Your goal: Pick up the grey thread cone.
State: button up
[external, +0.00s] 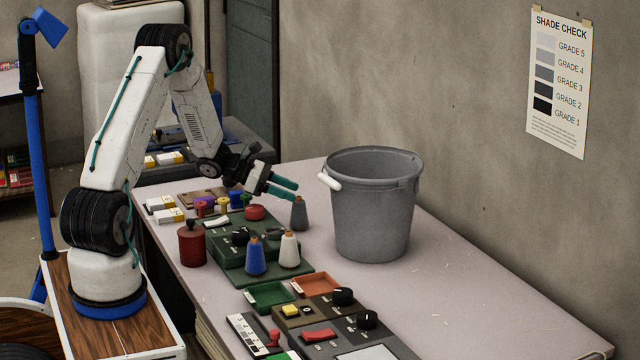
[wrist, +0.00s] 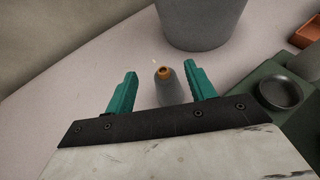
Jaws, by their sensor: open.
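The grey thread cone (external: 299,214) stands upright on the table, just left of the grey bucket in the external view. It has a small orange-brown tip, and in the wrist view the cone (wrist: 169,90) shows between the two green fingers. My gripper (external: 284,187) is open and empty. Its fingers reach toward the cone from the left, close to its top in the external view. In the wrist view my gripper (wrist: 162,88) has a finger on each side of the cone, with gaps showing on both sides. I cannot tell how far the fingertips are from it in depth.
A grey bucket (external: 372,215) with a white handle grip stands close to the cone. A green board (external: 232,268) holds a blue cone (external: 256,256) and a white cone (external: 290,249). A red canister (external: 191,245) stands at the left. The table right of the bucket is clear.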

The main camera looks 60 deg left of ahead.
aim_at(299, 213)
jog(key=x, duration=0.6)
jog(key=shift+s+f, duration=0.2)
jog(key=shift+f, duration=0.1)
jog(key=c, duration=1.1)
